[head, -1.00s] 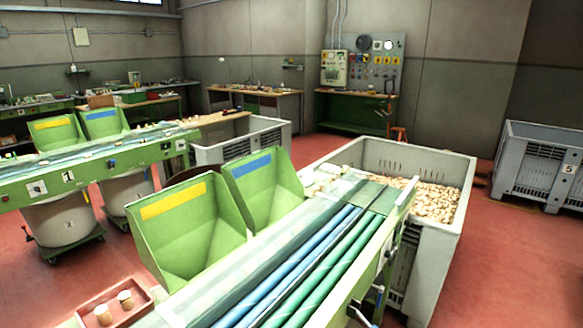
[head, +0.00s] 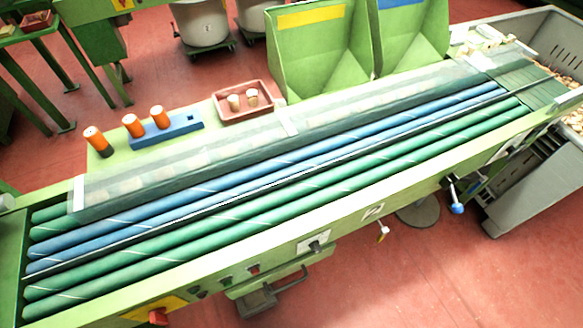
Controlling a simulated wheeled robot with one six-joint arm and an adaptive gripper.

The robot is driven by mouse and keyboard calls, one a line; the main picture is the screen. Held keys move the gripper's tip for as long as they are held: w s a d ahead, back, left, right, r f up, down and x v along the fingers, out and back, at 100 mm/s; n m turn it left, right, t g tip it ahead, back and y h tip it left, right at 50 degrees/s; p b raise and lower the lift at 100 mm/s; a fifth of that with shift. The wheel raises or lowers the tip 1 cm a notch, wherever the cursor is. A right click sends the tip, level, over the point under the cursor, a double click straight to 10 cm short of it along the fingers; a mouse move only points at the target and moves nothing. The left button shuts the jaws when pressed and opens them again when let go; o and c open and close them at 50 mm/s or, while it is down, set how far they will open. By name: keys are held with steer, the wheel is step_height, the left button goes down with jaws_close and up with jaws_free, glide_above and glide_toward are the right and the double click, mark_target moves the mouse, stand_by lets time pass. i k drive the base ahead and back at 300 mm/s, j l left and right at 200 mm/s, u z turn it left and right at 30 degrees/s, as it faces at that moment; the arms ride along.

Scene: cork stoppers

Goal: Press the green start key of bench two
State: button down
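The near sorting bench (head: 330,225) runs diagonally across the head view, with blue and green rollers along its top. A small white plate on its front face seems to bear a 2 (head: 373,211). Low on the same front face is a small green key (head: 226,281), seen at a steep angle. A red key (head: 254,270) is just right of it and a dark knob (head: 200,292) just left. My gripper is not in view, and nothing is seen touching the keys.
A red switch on a yellow plate (head: 157,316) is at the bottom left. A black knob on a white plate (head: 315,246) and a blue-knobbed lever (head: 457,208) stick out in front. A handle (head: 285,283) juts out below the keys. Red floor (head: 440,285) is clear at lower right.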

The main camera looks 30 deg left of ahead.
mark_target(228, 282)
steer(key=k+j+u, duration=0.25)
steer(key=k+u, duration=0.15)
steer(key=k+j+u, duration=0.4)
steer(key=i, duration=0.05)
